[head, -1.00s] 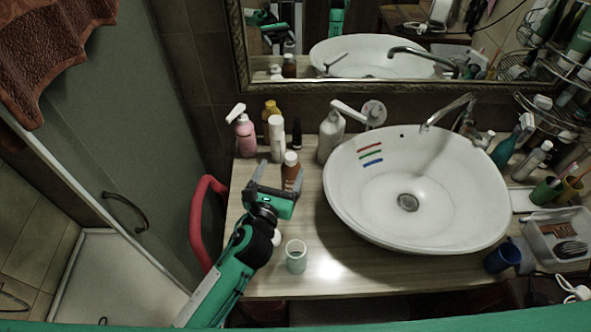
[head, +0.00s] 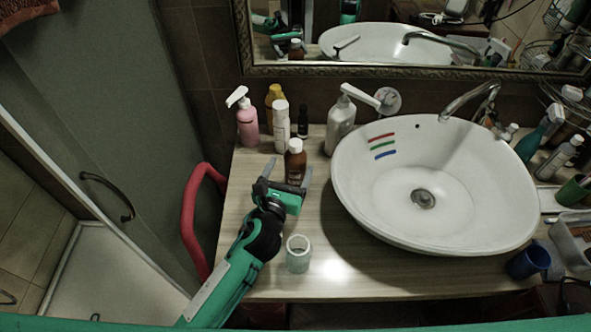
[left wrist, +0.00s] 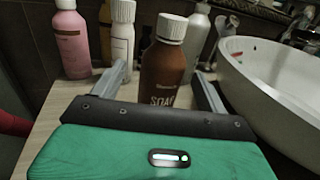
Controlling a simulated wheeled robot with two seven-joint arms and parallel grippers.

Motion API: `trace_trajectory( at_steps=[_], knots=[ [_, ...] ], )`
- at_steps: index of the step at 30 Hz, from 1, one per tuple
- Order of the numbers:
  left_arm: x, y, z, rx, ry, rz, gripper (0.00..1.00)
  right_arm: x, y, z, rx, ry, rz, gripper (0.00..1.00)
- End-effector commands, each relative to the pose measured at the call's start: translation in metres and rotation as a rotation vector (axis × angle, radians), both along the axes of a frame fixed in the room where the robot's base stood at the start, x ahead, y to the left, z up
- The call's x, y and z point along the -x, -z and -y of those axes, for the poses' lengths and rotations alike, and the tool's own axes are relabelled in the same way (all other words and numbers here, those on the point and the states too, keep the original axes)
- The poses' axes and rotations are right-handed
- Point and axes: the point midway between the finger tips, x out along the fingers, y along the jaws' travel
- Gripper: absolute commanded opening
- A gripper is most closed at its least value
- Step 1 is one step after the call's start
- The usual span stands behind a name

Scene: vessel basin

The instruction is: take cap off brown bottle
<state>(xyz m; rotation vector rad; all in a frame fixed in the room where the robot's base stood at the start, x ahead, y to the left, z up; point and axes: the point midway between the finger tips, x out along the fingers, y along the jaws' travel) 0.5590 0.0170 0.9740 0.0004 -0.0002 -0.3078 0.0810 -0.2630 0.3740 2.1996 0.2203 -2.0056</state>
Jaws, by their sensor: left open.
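The brown bottle (head: 295,170) stands upright on the wooden counter, left of the basin, with its white cap (head: 295,146) on top. In the left wrist view the brown bottle (left wrist: 163,77) and its white cap (left wrist: 172,27) show clearly. My left gripper (head: 288,172) is open, its fingers pointing at the bottle from the front. In the left wrist view the left gripper's fingers (left wrist: 162,82) stand either side of the bottle's body, below the cap, with gaps on both sides. My right gripper is not in view.
A pink pump bottle (head: 247,122), a white bottle (head: 281,126) and a yellow bottle (head: 274,94) stand behind. A white pump bottle (head: 340,125) and the basin (head: 440,240) are to the right. A glass cup (head: 298,255) stands near the front edge. A red rail (head: 188,215) is left.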

Motion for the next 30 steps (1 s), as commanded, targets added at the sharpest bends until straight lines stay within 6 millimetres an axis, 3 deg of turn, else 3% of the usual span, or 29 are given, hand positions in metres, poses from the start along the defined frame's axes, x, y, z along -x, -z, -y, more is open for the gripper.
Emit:
trace_trajectory(
  at_steps=[12, 21, 23, 30],
  knots=[
    [-0.048, -0.006, 0.019, 0.001, 0.0, 0.0, 0.76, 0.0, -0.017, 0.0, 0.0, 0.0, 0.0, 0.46],
    [-0.053, -0.004, 0.021, 0.0, 0.001, 0.0, 0.76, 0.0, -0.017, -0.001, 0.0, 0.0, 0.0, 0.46],
    [-0.052, -0.004, 0.021, 0.0, 0.001, 0.0, 0.68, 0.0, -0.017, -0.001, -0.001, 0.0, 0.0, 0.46],
    [-0.052, -0.005, 0.021, 0.0, 0.001, 0.0, 0.21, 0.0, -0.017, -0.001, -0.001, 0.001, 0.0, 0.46]
  ],
)
